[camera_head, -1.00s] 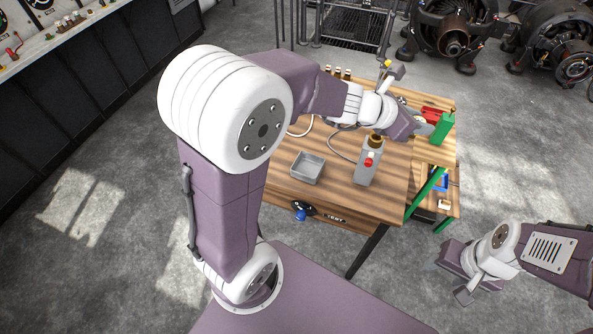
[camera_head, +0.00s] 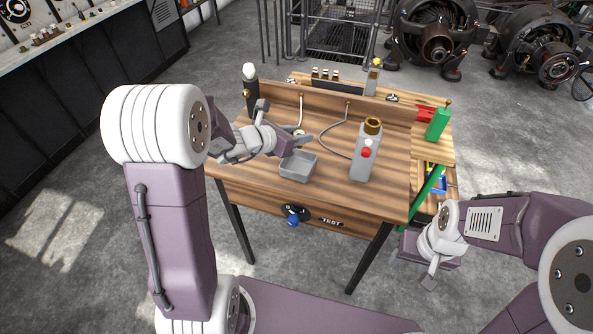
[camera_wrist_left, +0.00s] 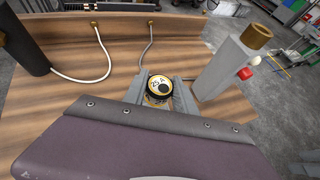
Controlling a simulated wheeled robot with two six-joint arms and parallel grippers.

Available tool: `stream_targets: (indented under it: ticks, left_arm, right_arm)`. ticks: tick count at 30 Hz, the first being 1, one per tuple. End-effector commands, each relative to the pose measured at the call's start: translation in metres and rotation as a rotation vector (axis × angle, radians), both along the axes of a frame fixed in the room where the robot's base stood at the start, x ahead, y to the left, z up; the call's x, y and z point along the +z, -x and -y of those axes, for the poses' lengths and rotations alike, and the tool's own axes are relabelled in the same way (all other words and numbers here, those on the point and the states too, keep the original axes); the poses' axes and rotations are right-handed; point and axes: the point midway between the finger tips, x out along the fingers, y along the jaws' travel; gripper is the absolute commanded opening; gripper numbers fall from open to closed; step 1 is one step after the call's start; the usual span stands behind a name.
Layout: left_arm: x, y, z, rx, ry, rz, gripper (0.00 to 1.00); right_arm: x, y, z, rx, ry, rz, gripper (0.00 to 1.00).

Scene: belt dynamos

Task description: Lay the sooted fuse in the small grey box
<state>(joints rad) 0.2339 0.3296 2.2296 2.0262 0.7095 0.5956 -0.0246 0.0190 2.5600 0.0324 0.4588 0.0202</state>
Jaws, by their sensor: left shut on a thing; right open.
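My left gripper (camera_head: 300,142) is over the wooden bench, at the back edge of the small grey box (camera_head: 299,168). It is shut on a round fuse (camera_wrist_left: 159,85), which shows between its fingers in the left wrist view with a yellow face marked 25 A and a dark spot. My right gripper (camera_head: 430,275) hangs open, low beside the bench's right side.
A grey test unit (camera_head: 363,158) with a brass top and red button stands right of the box. A black post with a white bulb (camera_head: 250,73) stands at the back left. Several small fuses (camera_head: 325,74) line the back shelf. A green block (camera_head: 437,124) is at the right.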

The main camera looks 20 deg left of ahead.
Motion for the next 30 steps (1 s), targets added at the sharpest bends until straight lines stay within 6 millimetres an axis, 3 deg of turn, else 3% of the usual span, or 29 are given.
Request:
stream_targets:
  ticks: [3,6,12,18,30]
  left_arm:
    - [-0.033,0.001,0.0,0.001,0.003,-0.008,0.0]
    - [-0.05,0.001,0.0,0.0,0.001,-0.006,0.0]
    - [-0.06,0.0,0.0,0.0,0.0,-0.002,0.0]
    - [-0.093,0.001,0.0,0.0,0.001,-0.005,0.0]
    - [-0.098,0.0,0.0,0.0,-0.001,-0.002,0.0]
  right_arm:
    - [-0.011,0.0,0.0,0.0,0.0,0.0,0.55]
    - [-0.014,0.0,0.0,0.0,0.0,0.0,0.55]
    - [-0.015,0.0,0.0,0.0,0.0,0.0,0.55]
    - [-0.021,0.0,0.0,0.0,0.0,0.0,0.55]
    - [-0.026,0.0,0.0,0.0,0.0,0.0,0.55]
